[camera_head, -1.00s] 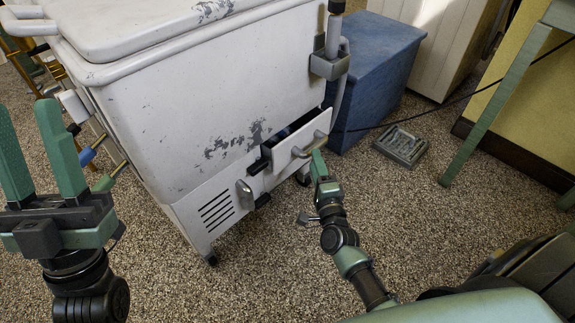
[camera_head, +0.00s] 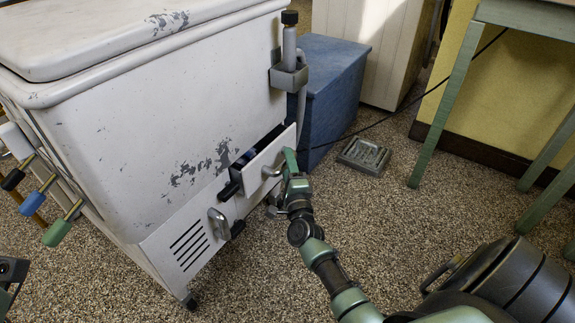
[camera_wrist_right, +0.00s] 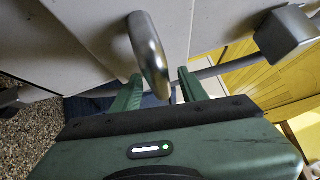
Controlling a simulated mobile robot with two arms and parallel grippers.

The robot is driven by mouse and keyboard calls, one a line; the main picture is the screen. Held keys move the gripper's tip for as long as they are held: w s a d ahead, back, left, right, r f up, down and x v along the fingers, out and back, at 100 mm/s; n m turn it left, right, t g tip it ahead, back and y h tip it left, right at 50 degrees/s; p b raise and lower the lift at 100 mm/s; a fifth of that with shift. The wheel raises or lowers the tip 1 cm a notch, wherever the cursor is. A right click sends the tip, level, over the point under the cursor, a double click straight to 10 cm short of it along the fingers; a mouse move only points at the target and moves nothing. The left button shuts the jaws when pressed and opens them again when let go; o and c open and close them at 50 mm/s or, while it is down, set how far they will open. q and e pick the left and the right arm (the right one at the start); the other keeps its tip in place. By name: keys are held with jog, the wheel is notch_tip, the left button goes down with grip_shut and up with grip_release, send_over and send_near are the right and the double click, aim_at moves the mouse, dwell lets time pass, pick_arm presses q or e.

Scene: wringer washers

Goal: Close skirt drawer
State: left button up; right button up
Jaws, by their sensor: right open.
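The skirt drawer (camera_head: 275,157) is low on the white, chipped washer cabinet (camera_head: 150,130). It stands partly open, with a dark gap behind its front and something bluish inside. Its curved metal handle (camera_head: 270,171) also shows in the right wrist view (camera_wrist_right: 149,52). My right gripper (camera_head: 289,163) is at the right end of the drawer front. In the wrist view its green fingers (camera_wrist_right: 158,92) are spread, with the handle's near end between them; contact is unclear. Only an edge of my left gripper (camera_head: 10,272) shows at the far left; its fingers are out of view.
A second metal handle (camera_head: 218,222) and vent slots (camera_head: 188,245) are left of the drawer. A blue box (camera_head: 325,90) stands behind the washer. A grey tray-like object (camera_head: 364,156) lies on the speckled floor. Green table legs (camera_head: 440,110) stand at right.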

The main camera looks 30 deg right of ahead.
grip_shut()
dwell(1.4)
